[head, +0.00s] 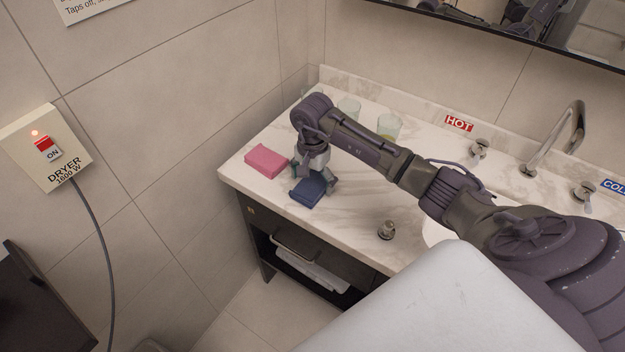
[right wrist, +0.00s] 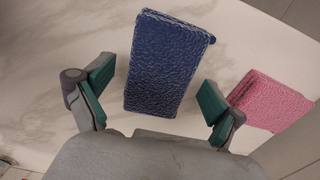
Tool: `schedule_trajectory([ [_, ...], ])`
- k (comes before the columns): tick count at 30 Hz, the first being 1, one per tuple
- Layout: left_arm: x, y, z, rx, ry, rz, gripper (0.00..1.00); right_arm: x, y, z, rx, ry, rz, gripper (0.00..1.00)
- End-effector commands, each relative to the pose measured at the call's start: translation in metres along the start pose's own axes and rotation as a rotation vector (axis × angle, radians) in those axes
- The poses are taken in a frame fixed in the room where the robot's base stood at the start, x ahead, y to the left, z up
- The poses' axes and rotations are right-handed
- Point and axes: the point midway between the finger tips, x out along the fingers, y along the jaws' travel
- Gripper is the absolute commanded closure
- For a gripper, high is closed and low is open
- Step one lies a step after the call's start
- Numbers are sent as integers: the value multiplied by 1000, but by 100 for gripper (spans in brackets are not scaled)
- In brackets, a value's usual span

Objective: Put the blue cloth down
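The blue cloth (head: 308,191) is a folded dark-blue block on the marble counter near its front left edge. It also shows in the right wrist view (right wrist: 165,65), ahead of and between the fingers. My right gripper (head: 316,180) is just above and behind it in the head view. In the right wrist view the gripper (right wrist: 155,98) has its green-padded fingers spread wide, with a gap on each side of the cloth. The cloth appears to lie flat on the counter. My left gripper is not in view.
A folded pink cloth (head: 268,160) lies left of the blue one. Glasses (head: 388,127) stand at the back of the counter (head: 350,206). A small metal fitting (head: 386,230) stands near the front edge. Taps (head: 480,150) and a spout (head: 560,135) are at right.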

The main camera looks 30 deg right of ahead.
Motion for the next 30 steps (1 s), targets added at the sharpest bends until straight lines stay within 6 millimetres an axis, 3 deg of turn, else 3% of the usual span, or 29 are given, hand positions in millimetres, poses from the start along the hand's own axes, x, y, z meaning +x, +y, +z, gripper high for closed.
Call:
schedule_trajectory([
  [13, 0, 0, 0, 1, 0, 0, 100, -10, -1, -1, 0, 2, -2, 3],
  [24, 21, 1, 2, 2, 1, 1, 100, -85, -1, -1, 0, 4, -5, 3],
  [30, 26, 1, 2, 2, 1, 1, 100, -114, 0, -1, 0, 2, -2, 3],
])
